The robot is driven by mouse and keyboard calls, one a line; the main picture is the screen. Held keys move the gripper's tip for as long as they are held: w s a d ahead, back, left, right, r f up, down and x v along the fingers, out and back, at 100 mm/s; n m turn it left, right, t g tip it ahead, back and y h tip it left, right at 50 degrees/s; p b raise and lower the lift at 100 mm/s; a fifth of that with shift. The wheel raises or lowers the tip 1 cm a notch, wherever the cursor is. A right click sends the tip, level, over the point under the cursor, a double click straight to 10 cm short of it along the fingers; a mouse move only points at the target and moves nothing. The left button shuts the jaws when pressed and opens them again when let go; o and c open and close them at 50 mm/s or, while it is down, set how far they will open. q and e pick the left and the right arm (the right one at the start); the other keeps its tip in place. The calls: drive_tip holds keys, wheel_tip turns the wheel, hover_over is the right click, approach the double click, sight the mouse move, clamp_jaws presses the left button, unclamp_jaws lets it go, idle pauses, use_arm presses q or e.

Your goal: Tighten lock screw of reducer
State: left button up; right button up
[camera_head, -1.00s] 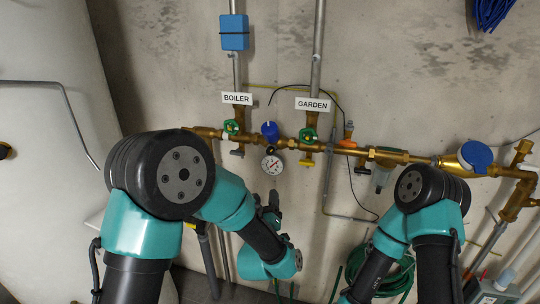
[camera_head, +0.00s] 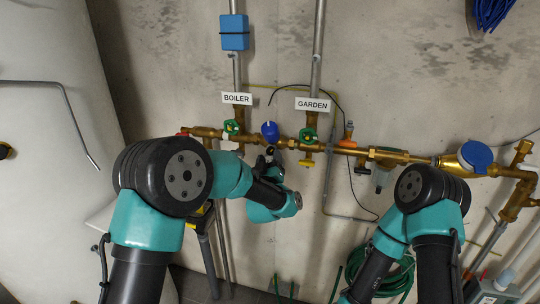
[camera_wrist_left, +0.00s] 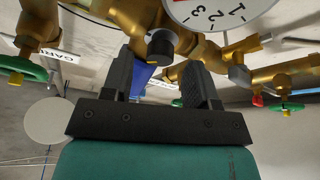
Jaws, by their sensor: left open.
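The reducer's blue cap (camera_head: 270,130) sits on the brass pipe line below and between the BOILER and GARDEN signs. In the left wrist view part of the blue cap (camera_wrist_left: 143,78) shows between my fingers. A short black knob (camera_wrist_left: 160,46), seemingly the lock screw, sticks out of the brass body between my fingertips. My left gripper (camera_head: 270,155) is just under the reducer; in the wrist view the left gripper (camera_wrist_left: 159,60) is open with gaps on both sides of the knob. My right gripper is outside the frame.
The pressure gauge (camera_wrist_left: 212,8) is close above the fingertips in the wrist view. Green-handled valves (camera_head: 231,127) (camera_head: 308,135) flank the reducer. A green hose (camera_head: 385,275) hangs below.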

use_arm(q)
drive_tip(key=shift+x, duration=1.1)
drive_tip(key=c, duration=0.9)
